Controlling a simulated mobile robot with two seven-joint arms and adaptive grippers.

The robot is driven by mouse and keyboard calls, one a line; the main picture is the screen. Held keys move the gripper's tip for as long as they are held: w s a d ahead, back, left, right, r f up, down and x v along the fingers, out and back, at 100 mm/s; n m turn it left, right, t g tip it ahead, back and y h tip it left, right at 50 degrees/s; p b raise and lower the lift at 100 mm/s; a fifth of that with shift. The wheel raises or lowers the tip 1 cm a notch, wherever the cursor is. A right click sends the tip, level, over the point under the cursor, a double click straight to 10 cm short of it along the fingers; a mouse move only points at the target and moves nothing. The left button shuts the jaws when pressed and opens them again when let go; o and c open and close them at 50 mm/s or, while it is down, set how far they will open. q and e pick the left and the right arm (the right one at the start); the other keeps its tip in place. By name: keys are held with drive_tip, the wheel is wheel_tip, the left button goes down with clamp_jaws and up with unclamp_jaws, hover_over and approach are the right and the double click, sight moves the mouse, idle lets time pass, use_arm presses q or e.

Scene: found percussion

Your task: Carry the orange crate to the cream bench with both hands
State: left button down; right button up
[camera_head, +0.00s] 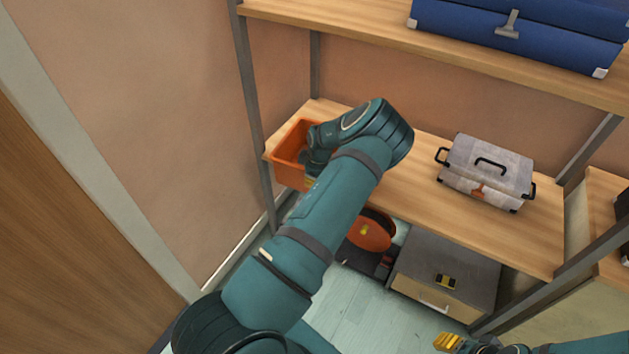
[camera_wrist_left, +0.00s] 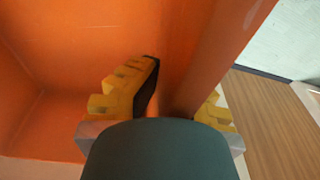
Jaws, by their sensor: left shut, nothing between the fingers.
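The orange crate (camera_head: 284,172) stands at the left end of the middle wooden shelf, with its right part hidden behind my left arm. My left gripper (camera_head: 310,182) is at the crate's near right side. In the left wrist view, the crate's orange wall (camera_wrist_left: 215,45) runs close by the yellow fingers of the left gripper (camera_wrist_left: 172,100), one on the crate's inner side and one near its outer side. The left gripper is shut with nothing held. My right gripper (camera_head: 447,342) shows only partly at the bottom edge, away from the crate. I cannot identify the cream bench.
A grey case (camera_head: 486,172) with black handles sits further right on the shelf (camera_head: 420,195). Blue cases (camera_head: 530,32) lie on the upper shelf. An orange round object (camera_head: 370,232) and a grey box (camera_head: 447,270) are below. Metal shelf posts (camera_head: 252,90) stand beside the crate.

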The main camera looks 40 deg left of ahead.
use_arm(q)
drive_tip(key=c, duration=1.1)
unclamp_jaws()
drive_tip(key=shift+o, duration=0.2)
drive_tip(key=r, duration=0.4)
drive_tip(key=d+r, duration=0.1)
drive_tip(key=r, duration=0.7)
drive_tip(key=shift+w+d, duration=0.25)
drive_tip(key=shift+d, duration=0.1)
drive_tip(key=shift+o, duration=0.3)
drive_tip(key=shift+f, duration=0.1)
